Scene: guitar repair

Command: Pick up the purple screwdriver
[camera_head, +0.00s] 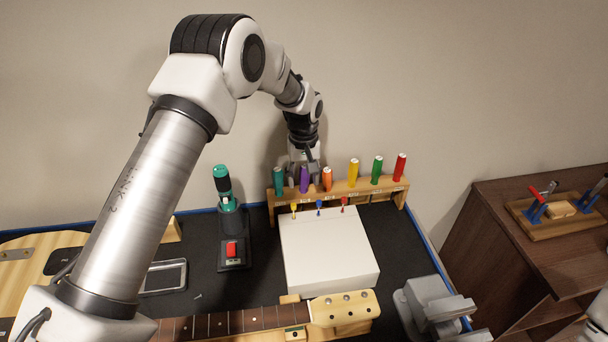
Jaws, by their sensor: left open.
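The purple screwdriver (304,179) stands upright in the wooden rack (340,190), between a teal screwdriver (279,181) and an orange screwdriver (327,179). My left gripper (305,174) is at the back of the rack, pointing down, with its fingers around or just behind the purple handle. It is open. I cannot tell whether a finger touches the handle.
Yellow, green and red screwdrivers stand further right in the rack. A white box (328,255) sits before it. A guitar neck (235,322) lies in front. A green-and-black tool stand (230,230) is at left. A brown cabinet (520,245) stands at right.

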